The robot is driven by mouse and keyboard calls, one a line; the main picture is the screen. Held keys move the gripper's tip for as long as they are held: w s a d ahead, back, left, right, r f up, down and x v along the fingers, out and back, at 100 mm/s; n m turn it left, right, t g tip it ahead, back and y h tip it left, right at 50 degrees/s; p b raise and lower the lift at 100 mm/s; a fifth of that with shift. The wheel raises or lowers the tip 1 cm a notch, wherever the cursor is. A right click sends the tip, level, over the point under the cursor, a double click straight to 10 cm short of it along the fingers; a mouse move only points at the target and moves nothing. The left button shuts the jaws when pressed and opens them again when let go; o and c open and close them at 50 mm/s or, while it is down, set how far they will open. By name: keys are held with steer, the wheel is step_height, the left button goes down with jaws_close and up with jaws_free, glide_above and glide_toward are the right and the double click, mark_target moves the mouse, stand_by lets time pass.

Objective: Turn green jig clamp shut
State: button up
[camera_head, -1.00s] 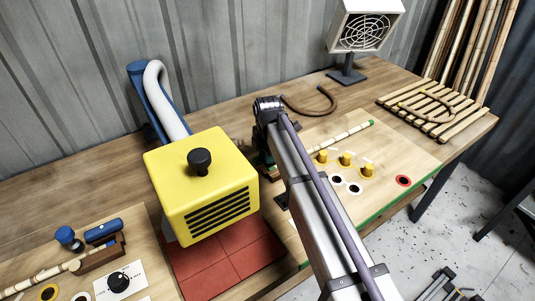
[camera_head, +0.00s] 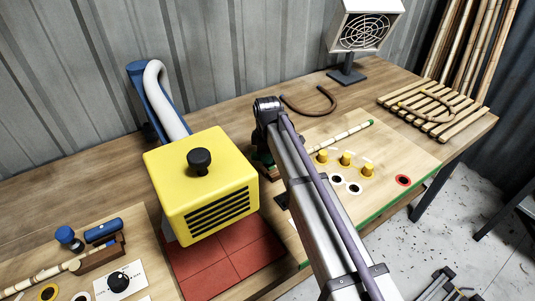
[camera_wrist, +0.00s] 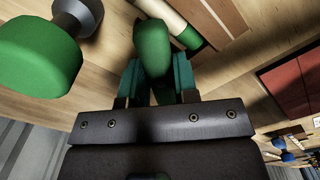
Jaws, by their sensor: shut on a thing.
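In the wrist view my gripper (camera_wrist: 156,82) has its two teal fingers shut on a rounded green handle (camera_wrist: 151,45), which looks like the lever of the green jig clamp. A larger green knob (camera_wrist: 40,57) on a grey stem stands to the left, apart from the fingers. A pale cane (camera_wrist: 164,14) with a green end runs past just beyond the handle. In the head view my arm hides most of the clamp and my fingers, so how far the clamp is turned cannot be told.
A yellow box machine (camera_head: 200,185) stands close left of my arm. On the board to the right are several yellow pegs (camera_head: 345,159) and a cane with a green tip (camera_head: 340,136). A bent brown cane (camera_head: 315,105) lies behind. A heater (camera_head: 364,32) stands at the back.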

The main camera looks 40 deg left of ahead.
steer(key=m, duration=0.5)
steer(key=shift+s+m, duration=0.15)
steer(key=shift+m, duration=2.35)
steer(key=o, duration=0.9)
step_height(320, 180, up, 11)
steer(key=p, duration=1)
steer(key=shift+f+p, duration=0.1)
steer(key=shift+p, duration=0.3)
